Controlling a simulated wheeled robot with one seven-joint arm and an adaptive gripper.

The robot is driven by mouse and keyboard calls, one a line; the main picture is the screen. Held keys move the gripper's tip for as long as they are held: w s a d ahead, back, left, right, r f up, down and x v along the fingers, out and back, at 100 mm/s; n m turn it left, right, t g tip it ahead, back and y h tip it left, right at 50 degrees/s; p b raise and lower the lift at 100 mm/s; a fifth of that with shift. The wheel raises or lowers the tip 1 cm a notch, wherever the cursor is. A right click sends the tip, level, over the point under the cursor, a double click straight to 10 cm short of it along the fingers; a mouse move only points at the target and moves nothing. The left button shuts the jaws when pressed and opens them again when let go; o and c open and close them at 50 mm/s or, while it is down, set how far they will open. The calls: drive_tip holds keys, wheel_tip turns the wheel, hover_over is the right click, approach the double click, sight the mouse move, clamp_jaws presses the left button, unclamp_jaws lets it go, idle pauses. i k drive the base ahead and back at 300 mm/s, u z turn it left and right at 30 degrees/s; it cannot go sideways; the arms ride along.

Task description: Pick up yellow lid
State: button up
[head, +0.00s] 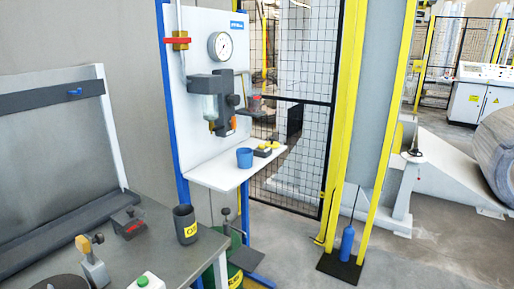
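No thing can be made out clearly as a yellow lid. Small yellow pieces (272,145) lie on or beside a small dark object (262,152) on the white shelf (222,176), just right of a blue cup (245,158). They are too small to tell their shape. My gripper is not in view.
A grey workbench (165,240) at lower left holds a dark cup with a yellow label (185,224), a dark block with a red mark (129,221) and a white bottle with a green cap (146,282). Yellow posts (345,120) stand right of the shelf. Grey floor shows beyond.

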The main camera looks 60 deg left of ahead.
sight(272, 143)
drive_tip(key=u, duration=1.95)
drive_tip(key=i, duration=0.55)
drive_tip(key=z, duration=0.05)
